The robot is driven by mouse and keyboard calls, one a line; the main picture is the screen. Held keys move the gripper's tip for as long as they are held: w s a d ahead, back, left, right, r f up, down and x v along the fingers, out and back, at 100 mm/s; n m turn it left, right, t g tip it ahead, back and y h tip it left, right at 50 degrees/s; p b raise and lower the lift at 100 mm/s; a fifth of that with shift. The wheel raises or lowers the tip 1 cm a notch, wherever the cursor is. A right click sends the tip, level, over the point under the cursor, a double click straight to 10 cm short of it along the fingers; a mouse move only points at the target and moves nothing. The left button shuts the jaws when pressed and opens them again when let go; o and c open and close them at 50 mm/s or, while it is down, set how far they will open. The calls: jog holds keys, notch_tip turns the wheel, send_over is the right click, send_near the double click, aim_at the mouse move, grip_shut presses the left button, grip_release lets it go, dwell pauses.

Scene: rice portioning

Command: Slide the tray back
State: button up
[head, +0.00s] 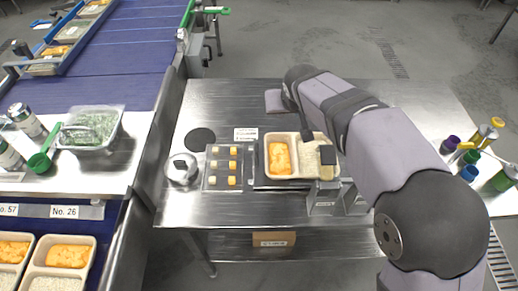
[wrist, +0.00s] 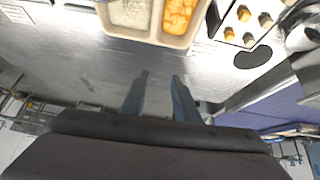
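The tray (head: 268,172) is a beige two-compartment tray with orange food on the left and pale rice on the right in the head view. It sits over a dark, flat platform (head: 262,184) on the steel table. In the wrist view its far rim (wrist: 150,36) is at the top, seen from the opposite side. My gripper (wrist: 161,74) is open and empty, its two fingers apart, just beyond the tray's far edge with a strip of bare table between. In the head view my arm hides the fingertips and part of the tray's right side.
A black disc (head: 201,138) and a label (head: 245,134) lie behind. Colored cups (head: 469,173) stand far right. The table behind the tray is mostly clear.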

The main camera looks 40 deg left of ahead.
jog(key=g+h, duration=0.2)
send_near(257, 148)
jog(key=f, duration=0.1)
jog(key=shift+p+x, duration=1.65)
jog(key=shift+x, duration=2.1)
jog(key=shift+w+a, duration=0.1)
jog(key=shift+c, duration=0.7)
grip_shut()
